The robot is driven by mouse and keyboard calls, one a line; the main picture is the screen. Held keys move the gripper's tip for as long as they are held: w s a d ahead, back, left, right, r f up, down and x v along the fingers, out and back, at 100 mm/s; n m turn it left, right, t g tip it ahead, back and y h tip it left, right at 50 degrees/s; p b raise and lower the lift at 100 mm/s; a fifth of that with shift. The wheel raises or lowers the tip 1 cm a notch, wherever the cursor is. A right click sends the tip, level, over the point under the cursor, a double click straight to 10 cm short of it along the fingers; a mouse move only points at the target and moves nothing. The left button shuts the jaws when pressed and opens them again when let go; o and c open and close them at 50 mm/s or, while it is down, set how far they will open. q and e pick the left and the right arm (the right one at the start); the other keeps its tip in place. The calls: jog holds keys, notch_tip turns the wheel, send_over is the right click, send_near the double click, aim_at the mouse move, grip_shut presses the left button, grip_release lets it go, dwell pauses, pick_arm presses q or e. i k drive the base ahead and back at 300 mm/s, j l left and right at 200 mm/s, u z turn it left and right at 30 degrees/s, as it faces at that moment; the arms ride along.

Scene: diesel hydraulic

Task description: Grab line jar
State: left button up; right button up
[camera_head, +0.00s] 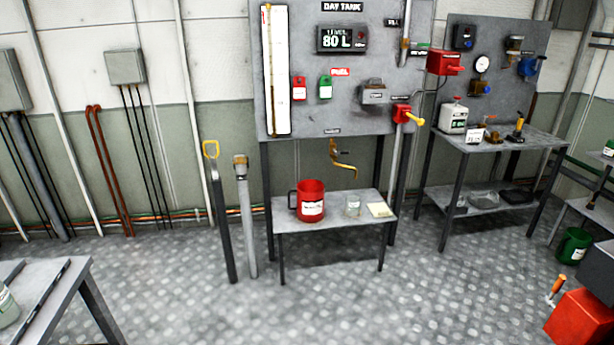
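A small clear glass jar (352,206) stands upright on the low grey table (334,226) under the day tank panel, between a red jug and a yellowish note. Another clear jar (8,308) with a pale label is cut off by the left edge, on a grey table (58,292). Neither label is readable, so I cannot tell which is the line jar. Neither of my grippers is in view.
The red jug (311,202) and note (380,210) flank the glass jar. A brass spout (343,164) hangs above. Two upright posts (220,225) (246,225) stand left of the low table. A workbench (490,140) is at right. The floor (200,310) in front is clear.

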aim_at(352, 206)
jog(key=i+j+z, duration=0.5)
jog(key=i+j, duration=0.15)
jog(key=j, duration=0.15)
jog(key=i+j+z, duration=0.3)
jog(key=j, duration=0.2)
jog(key=i+l+u, duration=0.1)
jog(key=u, duration=0.65)
